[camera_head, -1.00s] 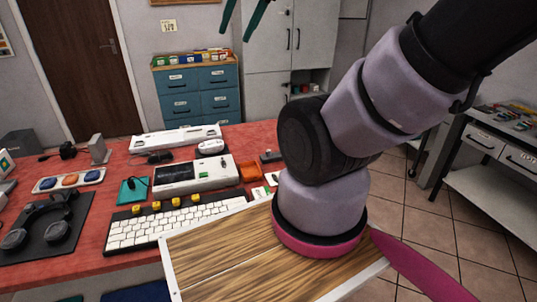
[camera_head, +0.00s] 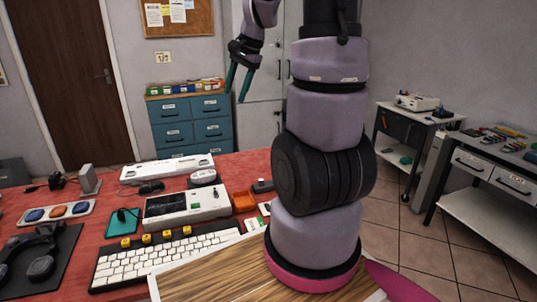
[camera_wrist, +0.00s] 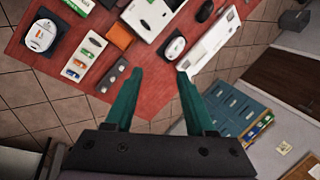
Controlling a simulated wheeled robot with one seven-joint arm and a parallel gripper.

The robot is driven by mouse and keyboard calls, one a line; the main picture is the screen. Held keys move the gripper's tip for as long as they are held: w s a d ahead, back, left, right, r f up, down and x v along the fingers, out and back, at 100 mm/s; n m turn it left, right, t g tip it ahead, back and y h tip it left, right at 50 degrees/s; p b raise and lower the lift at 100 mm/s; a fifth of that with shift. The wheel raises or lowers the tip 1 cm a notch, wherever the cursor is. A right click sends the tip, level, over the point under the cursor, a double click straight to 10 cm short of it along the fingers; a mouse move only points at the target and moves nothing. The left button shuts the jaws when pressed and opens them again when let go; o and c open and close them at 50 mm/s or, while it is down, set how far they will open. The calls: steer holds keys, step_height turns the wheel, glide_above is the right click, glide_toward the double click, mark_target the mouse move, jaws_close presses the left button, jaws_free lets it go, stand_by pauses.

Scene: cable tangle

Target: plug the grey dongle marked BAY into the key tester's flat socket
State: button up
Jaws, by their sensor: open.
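My gripper (camera_head: 236,97) is raised above the far side of the red desk in the head view, with its two green fingers apart and nothing between them. It also shows open in the wrist view (camera_wrist: 160,73). A white box with a dark screen (camera_head: 172,204), apparently the key tester, stands mid-desk; part of it shows at the top of the wrist view (camera_wrist: 150,14). I cannot make out its flat socket. A small dark block with grey parts (camera_head: 262,186) lies at the desk's far right, also in the wrist view (camera_wrist: 112,84). No BAY marking is legible, so I cannot identify the dongle.
An orange tray (camera_head: 244,201) sits beside the white box. A white keyboard (camera_head: 160,257) lies in front. A white strip holding coloured pieces (camera_wrist: 84,57) and a white round device (camera_wrist: 43,36) lie nearby. Blue drawers (camera_head: 191,130) stand behind the desk.

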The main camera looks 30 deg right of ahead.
steer(key=w+d+f+m+g, duration=0.1)
steer(key=w+d+f+m, duration=0.2)
steer(key=f, duration=0.4)
steer(key=w+d+f+m+g, duration=0.1)
steer(key=w+d+f, duration=0.2)
steer(key=d+f, duration=0.3)
steer(key=m+g, duration=0.1)
steer(key=m, duration=0.3)
glide_toward(261, 180)
steer(key=shift+y, duration=0.3)
steer(key=x, duration=0.8)
steer(key=shift+w+d+f, duration=0.15)
steer(key=shift+d+f, duration=0.15)
steer(key=shift+f, duration=0.05)
jaws_close()
